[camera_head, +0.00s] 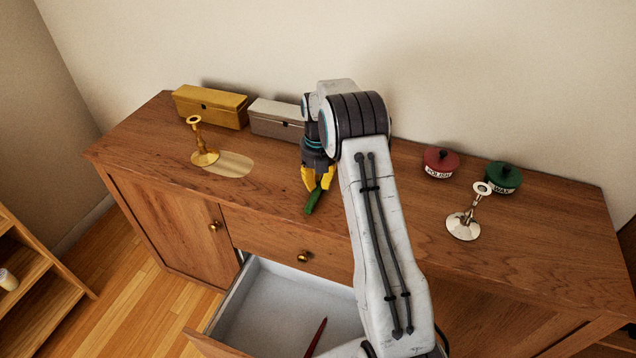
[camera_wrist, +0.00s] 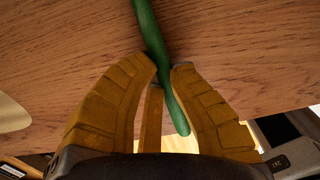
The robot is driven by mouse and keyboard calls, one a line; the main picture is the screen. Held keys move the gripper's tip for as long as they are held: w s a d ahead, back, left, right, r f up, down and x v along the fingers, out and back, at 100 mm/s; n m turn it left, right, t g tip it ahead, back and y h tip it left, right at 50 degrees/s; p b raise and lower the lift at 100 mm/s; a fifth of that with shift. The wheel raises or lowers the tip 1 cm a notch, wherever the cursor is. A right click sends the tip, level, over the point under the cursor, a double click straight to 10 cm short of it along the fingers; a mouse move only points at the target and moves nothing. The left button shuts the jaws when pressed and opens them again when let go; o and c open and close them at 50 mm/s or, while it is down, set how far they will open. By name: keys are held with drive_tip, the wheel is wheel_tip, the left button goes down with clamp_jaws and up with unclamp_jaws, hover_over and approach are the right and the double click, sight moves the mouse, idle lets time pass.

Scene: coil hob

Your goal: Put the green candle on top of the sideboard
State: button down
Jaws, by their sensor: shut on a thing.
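The green candle (camera_head: 313,200) is a thin green stick held between the yellow fingers of my gripper (camera_head: 318,179). In the wrist view the candle (camera_wrist: 150,30) runs slantwise between the fingertips of my gripper (camera_wrist: 163,72), with an end sticking out on each side. The wooden sideboard (camera_head: 262,188) stands along the wall. My gripper and the candle are over its top, near the front edge. I cannot tell whether the candle touches the wood.
On the sideboard stand a brass candlestick (camera_head: 204,152), a silver candlestick (camera_head: 465,222), a gold box (camera_head: 211,106), a silver box (camera_head: 277,122), a red polish tin (camera_head: 441,163) and a green wax tin (camera_head: 502,178). An open drawer (camera_head: 270,305) below holds a red stick (camera_head: 317,338).

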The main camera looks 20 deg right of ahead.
drive_tip(key=shift+f, duration=0.2)
drive_tip(key=c, duration=1.3)
unclamp_jaws()
